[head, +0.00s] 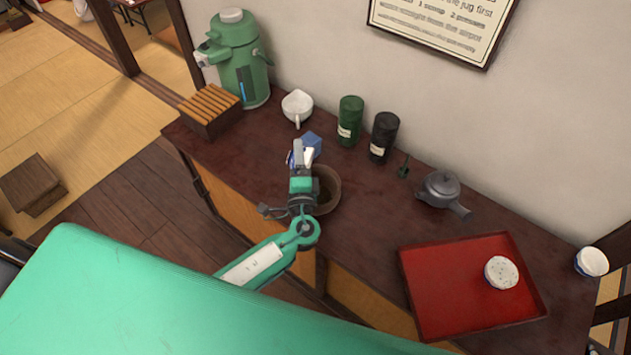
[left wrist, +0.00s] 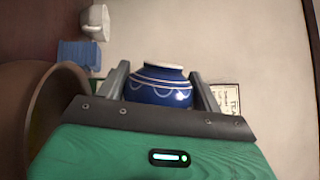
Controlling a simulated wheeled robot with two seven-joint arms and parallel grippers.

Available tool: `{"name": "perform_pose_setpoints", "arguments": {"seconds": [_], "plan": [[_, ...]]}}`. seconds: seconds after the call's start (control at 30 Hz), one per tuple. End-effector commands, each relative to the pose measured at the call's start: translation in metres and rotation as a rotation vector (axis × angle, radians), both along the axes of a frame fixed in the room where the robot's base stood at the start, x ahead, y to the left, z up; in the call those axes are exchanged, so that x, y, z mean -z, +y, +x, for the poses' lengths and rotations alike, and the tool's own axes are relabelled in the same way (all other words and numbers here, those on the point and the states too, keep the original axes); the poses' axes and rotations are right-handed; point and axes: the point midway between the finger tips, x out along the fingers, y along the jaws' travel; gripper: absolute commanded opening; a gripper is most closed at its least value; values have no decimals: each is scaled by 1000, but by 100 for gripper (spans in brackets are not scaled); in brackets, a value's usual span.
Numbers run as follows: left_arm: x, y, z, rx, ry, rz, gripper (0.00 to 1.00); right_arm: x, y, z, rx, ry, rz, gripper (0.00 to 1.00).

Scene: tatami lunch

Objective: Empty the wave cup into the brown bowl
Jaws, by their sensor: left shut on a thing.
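The wave cup is blue with white wavy lines and sits between the fingers of my left gripper (head: 301,158) in the left wrist view (left wrist: 160,87). The gripper is shut on it. In the head view the cup is mostly hidden by the gripper, and I cannot tell how far it tilts. The brown bowl (head: 328,192) stands on the counter just beside and below the gripper, partly covered by it. Its rim and wall also show at the left of the left wrist view (left wrist: 48,84). My right gripper is not in view.
A blue block (head: 312,141) and a white spouted cup (head: 297,104) stand behind the bowl. Green (head: 350,121) and black canisters (head: 383,137), a grey teapot (head: 440,187) and a red tray (head: 440,275) with a speckled cup (head: 501,272) stand to the right. A green airpot (head: 240,65) stands back left.

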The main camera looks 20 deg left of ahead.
Motion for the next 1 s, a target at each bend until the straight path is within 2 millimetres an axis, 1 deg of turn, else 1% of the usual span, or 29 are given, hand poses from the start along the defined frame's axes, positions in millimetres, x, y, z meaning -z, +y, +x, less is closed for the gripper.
{"name": "perform_pose_setpoints", "arguments": {"seconds": [0.03,0.1,0.27,0.47,0.5,0.67,0.7,0.77,0.8,0.83,0.93,0.97,1.0], "plan": [[-6,4,0,-2,0,-81,41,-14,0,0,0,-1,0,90],[0,6,0,-2,-1,-149,41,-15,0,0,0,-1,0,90],[4,7,0,-1,-3,-174,41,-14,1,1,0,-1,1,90],[5,11,0,-2,-5,-285,41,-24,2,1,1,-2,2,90],[6,13,0,-2,-4,-322,41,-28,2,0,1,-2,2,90],[10,34,-1,-3,-7,-466,41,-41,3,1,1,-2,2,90],[23,32,-1,-2,-9,-516,41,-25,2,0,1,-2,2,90],[26,34,-1,-3,-13,-585,41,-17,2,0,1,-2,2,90],[26,35,-1,-2,-14,-634,41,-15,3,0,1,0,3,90],[18,35,0,-3,-15,-668,41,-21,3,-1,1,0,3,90],[10,37,0,-2,-17,-777,41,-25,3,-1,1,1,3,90],[19,37,0,-3,-16,-813,41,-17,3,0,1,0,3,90],[22,37,-1,-3,-17,-859,41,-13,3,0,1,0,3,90]]}}
